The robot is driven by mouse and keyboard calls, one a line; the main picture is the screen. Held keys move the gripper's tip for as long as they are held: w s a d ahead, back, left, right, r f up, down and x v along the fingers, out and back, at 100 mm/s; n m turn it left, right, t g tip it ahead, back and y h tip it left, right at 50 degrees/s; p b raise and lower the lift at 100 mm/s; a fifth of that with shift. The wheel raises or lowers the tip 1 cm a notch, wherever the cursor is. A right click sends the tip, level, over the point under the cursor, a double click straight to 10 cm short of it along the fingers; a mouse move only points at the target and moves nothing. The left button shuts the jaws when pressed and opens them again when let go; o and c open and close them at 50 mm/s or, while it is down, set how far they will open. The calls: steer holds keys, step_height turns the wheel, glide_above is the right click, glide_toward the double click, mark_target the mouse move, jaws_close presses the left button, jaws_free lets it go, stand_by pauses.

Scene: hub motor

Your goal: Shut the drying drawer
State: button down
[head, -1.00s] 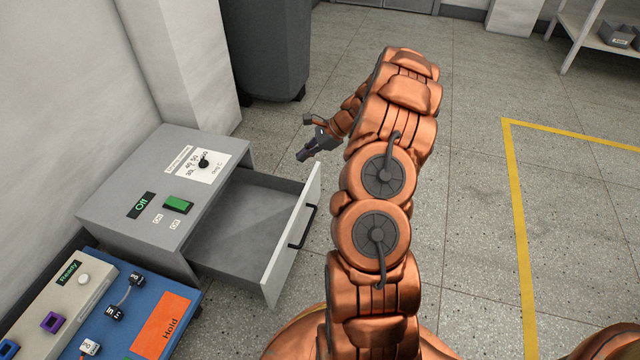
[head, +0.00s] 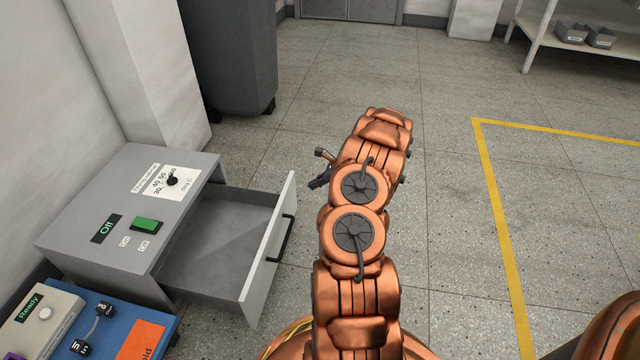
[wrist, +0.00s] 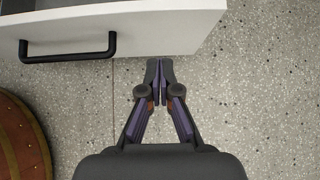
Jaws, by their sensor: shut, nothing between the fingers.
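The grey drying unit (head: 120,215) stands at the left with its drawer (head: 225,240) pulled well out. The drawer's inside looks empty. Its pale front panel (head: 262,268) has a black bar handle (head: 283,238). My gripper (head: 314,184) is just right of the panel's far end in the head view, partly hidden by my arm. In the wrist view the fingers (wrist: 160,66) are shut and empty. Their tips are close to the edge of the drawer front (wrist: 160,30), right of the handle (wrist: 68,56); I cannot tell whether they touch.
The unit's display reads Off (head: 106,228), beside a green switch (head: 145,224). A blue board (head: 98,338) lies in front of the unit at lower left. A dark bin (head: 232,60) stands behind. The floor to the right is clear, with a yellow line (head: 490,185).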

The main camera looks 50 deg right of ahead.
mark_target(288, 191)
steer(key=w+a+f+b, duration=0.2)
steer(key=w, duration=0.1)
steer(key=w+a+f+b, duration=0.1)
steer(key=w, duration=0.1)
steer(key=shift+w+a+f, duration=0.15)
steer(key=shift+w+f, duration=0.05)
steer(key=shift+w+a+r, duration=0.1)
steer(key=shift+w+a, duration=0.1)
steer(key=shift+w, duration=0.15)
